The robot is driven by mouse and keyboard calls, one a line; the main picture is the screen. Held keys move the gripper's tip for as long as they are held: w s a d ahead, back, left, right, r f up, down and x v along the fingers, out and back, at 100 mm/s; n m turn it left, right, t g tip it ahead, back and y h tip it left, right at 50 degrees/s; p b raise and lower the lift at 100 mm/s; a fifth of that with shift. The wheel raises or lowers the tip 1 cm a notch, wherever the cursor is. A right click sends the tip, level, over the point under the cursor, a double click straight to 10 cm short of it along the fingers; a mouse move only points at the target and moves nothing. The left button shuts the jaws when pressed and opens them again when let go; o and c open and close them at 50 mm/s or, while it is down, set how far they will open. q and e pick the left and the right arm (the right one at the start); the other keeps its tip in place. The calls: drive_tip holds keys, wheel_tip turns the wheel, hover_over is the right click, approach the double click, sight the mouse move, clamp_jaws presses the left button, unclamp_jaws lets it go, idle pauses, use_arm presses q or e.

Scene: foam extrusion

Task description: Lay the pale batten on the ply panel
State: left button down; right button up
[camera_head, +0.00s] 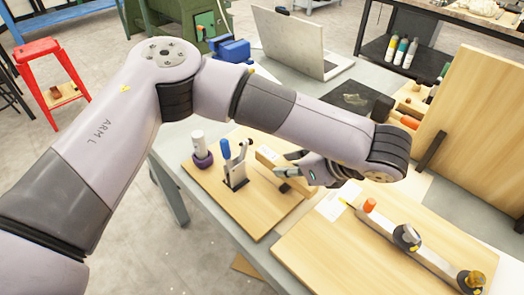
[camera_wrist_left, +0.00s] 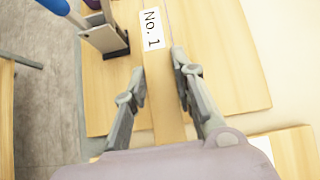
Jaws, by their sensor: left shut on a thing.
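A pale wooden batten (camera_head: 268,157) with a white label lies across or just above the left light wood panel (camera_head: 262,215) in the head view. In the left wrist view the batten (camera_wrist_left: 166,118) runs lengthwise between my fingers, its label reading "No. 1". My left gripper (camera_head: 292,172) is shut on the batten; its two fingers also show in the wrist view (camera_wrist_left: 158,68). I cannot tell whether the batten touches the panel (camera_wrist_left: 232,85). My left forearm hides part of the scene behind the gripper. My right gripper is not in view.
A blue-handled tool in a metal holder (camera_head: 238,172) and a white-capped purple item (camera_head: 201,150) stand on the left panel. A second board (camera_head: 345,262) bears a long grey bar with knobs (camera_head: 408,240). A wooden panel (camera_head: 480,125) stands upright at right; a laptop (camera_head: 290,42) sits behind.

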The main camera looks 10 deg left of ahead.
sight(262, 148)
use_arm(q)
drive_tip(key=w+a, duration=0.1)
drive_tip(key=a, duration=0.1)
drive_tip(key=w+a, duration=0.1)
drive_tip(key=a, duration=0.1)
drive_tip(key=w+a, duration=0.1)
drive_tip(key=w, duration=0.1)
drive_tip(key=shift+a+p, duration=0.4)
drive_tip(key=shift+w+a, duration=0.15)
drive_tip(key=shift+a, duration=0.1)
drive_tip(key=f, duration=0.3)
drive_tip(key=shift+w+a+f+p, duration=0.1)
drive_tip(key=shift+w+a+p, duration=0.2)
drive_tip(key=shift+a+p, duration=0.05)
drive_tip(key=shift+f, duration=0.2)
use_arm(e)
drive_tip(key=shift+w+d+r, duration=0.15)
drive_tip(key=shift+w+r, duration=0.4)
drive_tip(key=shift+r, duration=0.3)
use_arm(q)
drive_tip(key=shift+f, duration=0.15)
drive_tip(key=c, duration=1.3)
unclamp_jaws()
drive_tip(key=shift+c, duration=0.2)
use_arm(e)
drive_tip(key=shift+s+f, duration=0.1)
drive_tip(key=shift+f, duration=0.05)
